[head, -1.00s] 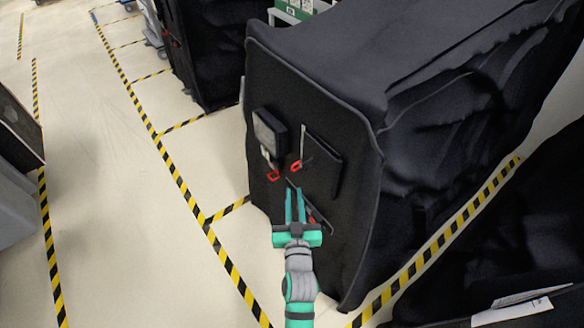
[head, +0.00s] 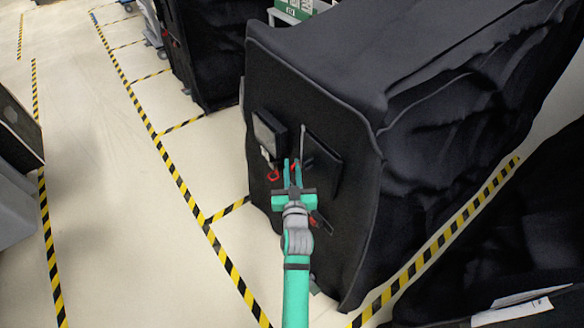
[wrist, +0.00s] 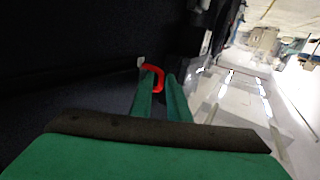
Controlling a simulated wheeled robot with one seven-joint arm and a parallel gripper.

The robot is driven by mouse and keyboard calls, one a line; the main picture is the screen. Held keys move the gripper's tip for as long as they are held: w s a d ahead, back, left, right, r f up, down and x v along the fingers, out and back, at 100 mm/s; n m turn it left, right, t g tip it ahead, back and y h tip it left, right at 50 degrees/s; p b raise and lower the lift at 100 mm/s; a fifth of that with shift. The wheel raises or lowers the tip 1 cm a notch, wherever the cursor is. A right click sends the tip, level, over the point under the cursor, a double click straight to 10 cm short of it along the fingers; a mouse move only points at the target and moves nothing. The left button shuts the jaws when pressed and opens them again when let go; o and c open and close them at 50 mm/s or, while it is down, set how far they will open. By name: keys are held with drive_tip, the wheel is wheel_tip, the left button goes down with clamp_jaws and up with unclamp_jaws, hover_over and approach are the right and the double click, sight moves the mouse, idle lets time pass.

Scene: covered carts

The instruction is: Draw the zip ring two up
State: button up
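A black covered cart (head: 262,90) stands in the middle of the head view. Red zip rings show on its front face. One ring (head: 294,169) is at the fingertips of my gripper (head: 292,162); in the wrist view the red ring (wrist: 157,77) lies between the two green fingers (wrist: 160,90), which are apart. I cannot see clear contact on both sides. Another red ring (head: 273,175) hangs to the left, below a grey-fronted box (head: 266,135).
A dark flap or pocket (head: 327,165) sits right of the ring. Another black covered cart (head: 540,240) stands at the right, and one more (head: 208,50) behind. Yellow-black floor tape (head: 232,270) runs past the cart. The pale floor (head: 110,170) to the left is clear.

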drive_tip(key=shift+w, duration=0.1)
clamp_jaws()
idle(1.4)
